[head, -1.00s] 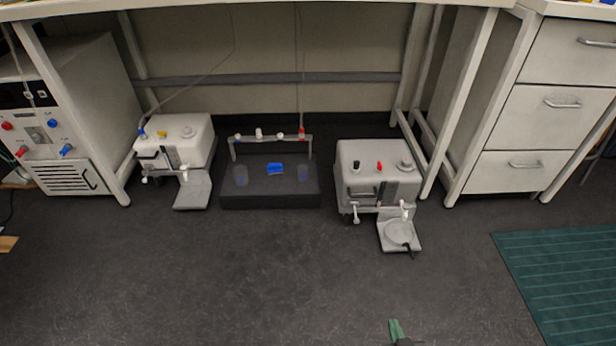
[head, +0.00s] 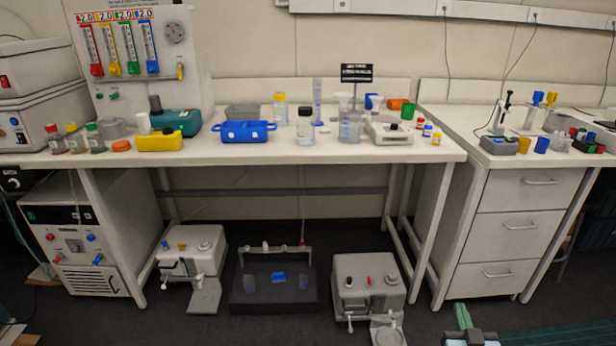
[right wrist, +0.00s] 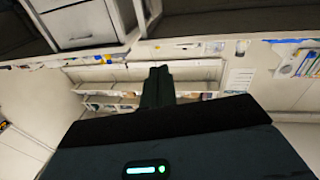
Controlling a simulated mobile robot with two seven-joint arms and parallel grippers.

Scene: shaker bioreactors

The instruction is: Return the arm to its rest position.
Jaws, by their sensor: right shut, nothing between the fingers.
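My right gripper (head: 463,316) shows at the bottom right of the head view, its narrow green fingers pointing away from me over the dark floor. In the right wrist view its dark fingers (right wrist: 157,85) are together with nothing between them. The gripper is apart from the bench and the devices. My left gripper is not in view.
A white bench (head: 250,165) carries glassware, a blue rack (head: 245,132) and other lab items. A drawer cabinet (head: 515,225) stands right. Under the bench are a white device (head: 190,250), a black platform (head: 265,300) and a grey device (head: 365,285). A green mat (head: 560,338) lies bottom right.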

